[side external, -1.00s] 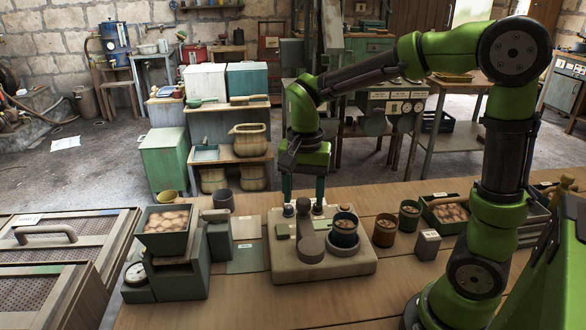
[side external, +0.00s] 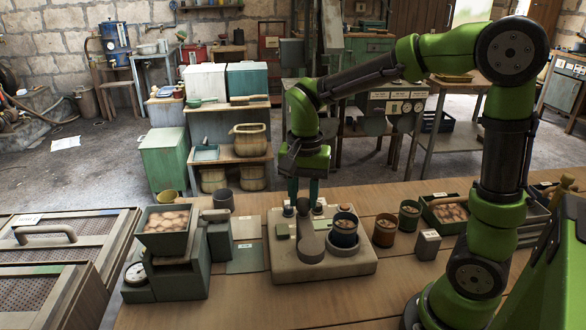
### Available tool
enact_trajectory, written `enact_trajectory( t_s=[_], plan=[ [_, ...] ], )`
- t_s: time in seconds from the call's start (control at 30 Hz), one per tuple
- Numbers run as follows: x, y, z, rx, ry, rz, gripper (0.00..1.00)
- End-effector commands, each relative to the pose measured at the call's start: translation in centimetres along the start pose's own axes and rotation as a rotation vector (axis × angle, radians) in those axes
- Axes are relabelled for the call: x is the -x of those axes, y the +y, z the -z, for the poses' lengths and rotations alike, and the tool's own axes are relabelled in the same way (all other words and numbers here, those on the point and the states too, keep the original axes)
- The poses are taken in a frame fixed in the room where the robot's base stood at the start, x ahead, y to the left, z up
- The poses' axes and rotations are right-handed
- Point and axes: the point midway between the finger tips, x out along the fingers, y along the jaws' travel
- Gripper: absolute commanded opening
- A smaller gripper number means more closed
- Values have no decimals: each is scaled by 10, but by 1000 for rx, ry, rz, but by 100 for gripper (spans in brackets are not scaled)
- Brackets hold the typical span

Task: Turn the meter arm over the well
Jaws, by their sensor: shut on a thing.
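The grey meter arm (side external: 311,246) lies on a beige base block (side external: 290,267) on the bench. Its rounded end points toward the camera, and its far end runs back under my gripper. My gripper (side external: 303,205) points down, with its two fingers shut on the upright far part of the arm. The fingers partly hide the gripped part. Right of the arm is a pale round ring (side external: 349,251), which looks like the well. A dark cup (side external: 344,232) with brown contents stands in it. The arm's rounded end is beside the ring, not over it.
A scale (side external: 160,270) with a full tray stands to the left. A brown cup (side external: 385,232), a green cup (side external: 409,216) and a small grey block (side external: 428,243) stand to the right. The bench front (side external: 240,305) is clear.

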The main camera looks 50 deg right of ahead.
Motion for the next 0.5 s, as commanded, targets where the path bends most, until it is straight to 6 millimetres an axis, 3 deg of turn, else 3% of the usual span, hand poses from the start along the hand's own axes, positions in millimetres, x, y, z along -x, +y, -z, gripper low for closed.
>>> enact_trajectory(
  t_s=[0.27,0.5],
  plan=[
    [1,0,0,57,1,1,0],
    [1,0,0,216,1,1,0]
  ],
)
